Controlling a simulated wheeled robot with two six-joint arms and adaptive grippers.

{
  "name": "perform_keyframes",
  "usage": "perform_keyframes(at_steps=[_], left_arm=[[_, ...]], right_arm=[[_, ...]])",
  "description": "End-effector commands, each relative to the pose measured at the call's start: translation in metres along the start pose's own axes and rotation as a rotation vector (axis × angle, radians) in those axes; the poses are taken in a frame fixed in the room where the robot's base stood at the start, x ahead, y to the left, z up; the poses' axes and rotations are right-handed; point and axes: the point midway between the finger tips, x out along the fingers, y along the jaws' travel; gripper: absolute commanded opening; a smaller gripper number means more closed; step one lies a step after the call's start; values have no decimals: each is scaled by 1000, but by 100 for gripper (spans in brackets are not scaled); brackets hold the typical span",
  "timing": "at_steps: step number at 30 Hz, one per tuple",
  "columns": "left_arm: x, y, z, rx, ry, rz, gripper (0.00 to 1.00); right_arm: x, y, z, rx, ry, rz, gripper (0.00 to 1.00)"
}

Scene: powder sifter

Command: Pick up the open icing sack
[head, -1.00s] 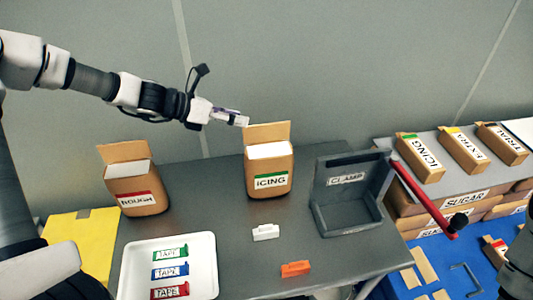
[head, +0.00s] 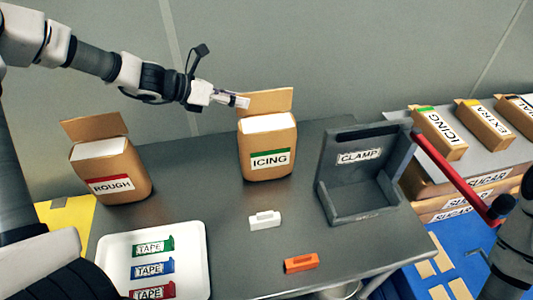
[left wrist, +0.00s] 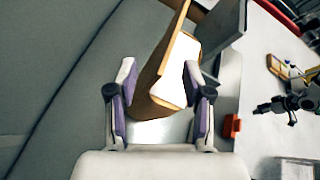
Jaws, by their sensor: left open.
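The open icing sack (head: 267,150) stands upright on the grey table, brown with a green-striped ICING label, its back flap raised and white at the top. My left gripper (head: 243,101) is at the sack's upper left, by the raised flap. In the left wrist view the sack (left wrist: 157,98) shows between the two spread fingers of my left gripper (left wrist: 158,90); the fingers are open. I cannot tell whether they touch it. My right gripper is not in view; only part of my right arm shows at the right edge.
An open ROUGH sack (head: 112,172) stands to the left. A grey CLAMP stand (head: 350,180) with a red lever (head: 452,172) stands to the right. A white tray (head: 195,240) holds tape pieces. A white block (head: 265,220) and an orange block (head: 301,263) lie in front.

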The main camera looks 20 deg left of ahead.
Motion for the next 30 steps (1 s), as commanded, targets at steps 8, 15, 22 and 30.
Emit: perform_keyframes(at_steps=[8,15,22,30], left_arm=[[41,0,-6,2,6,1,50],[60,0,-3,1,-2,2,50],[60,0,-3,0,-2,2,11],[60,-1,-3,-1,-2,1,0]], right_arm=[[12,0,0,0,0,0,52],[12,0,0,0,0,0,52],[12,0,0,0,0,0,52],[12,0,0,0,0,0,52]])
